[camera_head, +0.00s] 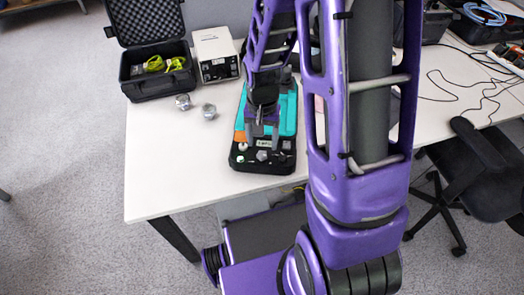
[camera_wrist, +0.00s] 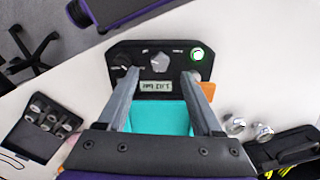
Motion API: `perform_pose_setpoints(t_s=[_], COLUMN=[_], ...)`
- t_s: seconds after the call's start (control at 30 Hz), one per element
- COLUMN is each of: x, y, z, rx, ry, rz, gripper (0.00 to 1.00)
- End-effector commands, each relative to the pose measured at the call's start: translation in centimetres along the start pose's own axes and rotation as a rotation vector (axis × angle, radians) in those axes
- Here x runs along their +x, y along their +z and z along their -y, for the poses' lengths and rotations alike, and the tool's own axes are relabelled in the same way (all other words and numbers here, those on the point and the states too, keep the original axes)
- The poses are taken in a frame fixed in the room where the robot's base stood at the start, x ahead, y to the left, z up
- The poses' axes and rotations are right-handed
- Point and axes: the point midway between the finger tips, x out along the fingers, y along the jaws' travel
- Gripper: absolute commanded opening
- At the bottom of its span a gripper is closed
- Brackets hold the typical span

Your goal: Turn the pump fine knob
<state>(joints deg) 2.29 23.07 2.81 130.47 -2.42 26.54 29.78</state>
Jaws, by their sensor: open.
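The pump unit (camera_head: 237,166) is a black device with a teal inner panel (camera_wrist: 160,117), lying on the white table. Its end panel carries a black round knob (camera_wrist: 122,60), a grey lobed knob (camera_wrist: 160,62) and a green-ringed white knob (camera_wrist: 197,54). The labels are too small to read, so I cannot tell which knob is the fine one. My gripper (camera_wrist: 159,78) is open above the panel, its fingers either side of the display, with the grey knob just beyond the gap. In the head view my gripper (camera_head: 263,138) hides part of the unit.
An open black case (camera_head: 160,88) with yellow-green items and a white box (camera_head: 216,58) stand at the back left. Two metal fittings (camera_head: 183,102) (camera_head: 209,112) lie left of the unit. The front left of the table (camera_head: 165,165) is clear. A black chair (camera_head: 480,165) is at right.

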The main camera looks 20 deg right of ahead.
Motion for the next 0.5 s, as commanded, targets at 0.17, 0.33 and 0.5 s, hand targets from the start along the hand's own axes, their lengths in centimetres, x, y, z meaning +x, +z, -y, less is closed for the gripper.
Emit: perform_pose_setpoints(t_s=[0.17, 0.33, 0.5], x=[3.2, 4.6, 4.9], y=[0.1, 0.0, -0.1], z=[0.0, 0.0, 0.0], rx=[0.000, 0.000, 0.000], ry=[0.002, 0.001, 0.000], rz=[0.003, 0.001, -0.002], gripper=[0.67, 0.67, 0.67])
